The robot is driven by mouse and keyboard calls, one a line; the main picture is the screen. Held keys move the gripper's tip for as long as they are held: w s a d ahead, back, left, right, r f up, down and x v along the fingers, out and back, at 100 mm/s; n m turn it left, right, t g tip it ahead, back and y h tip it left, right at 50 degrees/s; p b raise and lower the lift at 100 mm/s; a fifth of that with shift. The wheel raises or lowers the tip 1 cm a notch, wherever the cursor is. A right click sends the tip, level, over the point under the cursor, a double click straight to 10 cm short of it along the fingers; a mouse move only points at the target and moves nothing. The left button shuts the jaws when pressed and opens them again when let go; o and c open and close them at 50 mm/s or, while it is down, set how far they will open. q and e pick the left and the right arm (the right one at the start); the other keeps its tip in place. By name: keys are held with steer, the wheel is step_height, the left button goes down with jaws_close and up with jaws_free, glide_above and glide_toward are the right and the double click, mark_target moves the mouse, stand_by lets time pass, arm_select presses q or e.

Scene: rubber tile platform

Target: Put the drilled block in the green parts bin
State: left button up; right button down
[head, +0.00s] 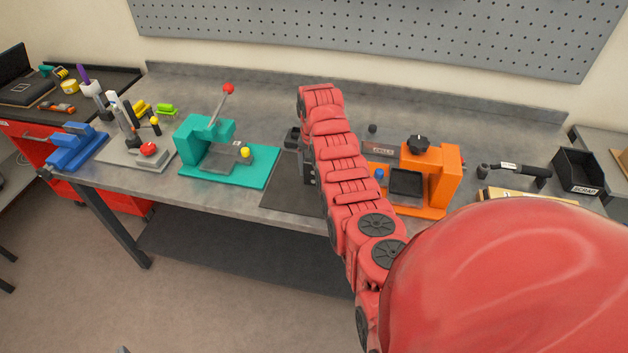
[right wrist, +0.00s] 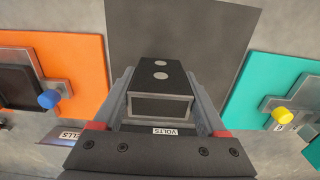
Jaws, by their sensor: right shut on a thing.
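My right gripper (right wrist: 162,98) is shut on the dark drilled block (right wrist: 172,78) in the right wrist view. The block has two round light holes in its top face and sits between the two grey fingers, above a dark mat (right wrist: 180,30). My left gripper is not in view.
A teal press (head: 205,155) stands left of the mat and an orange fixture (head: 447,178) right of it. A grey stand (head: 140,155) and blue vise (head: 78,148) are farther left. A black scrap bin (head: 577,172) is at the right. The back-middle bench is fairly clear.

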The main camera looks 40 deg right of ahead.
mark_target(314, 177)
steer(key=shift+w+d, duration=0.1)
steer(key=shift+w, duration=0.05)
step_height(314, 177, down, 3)
steer(key=shift+r+p, duration=0.2)
steer(key=shift+p, duration=0.35)
steer(key=shift+f, duration=0.45)
steer(key=shift+f, duration=0.1)
steer(key=shift+f, duration=0.15)
jaws_free()
steer(key=shift+r, duration=0.3)
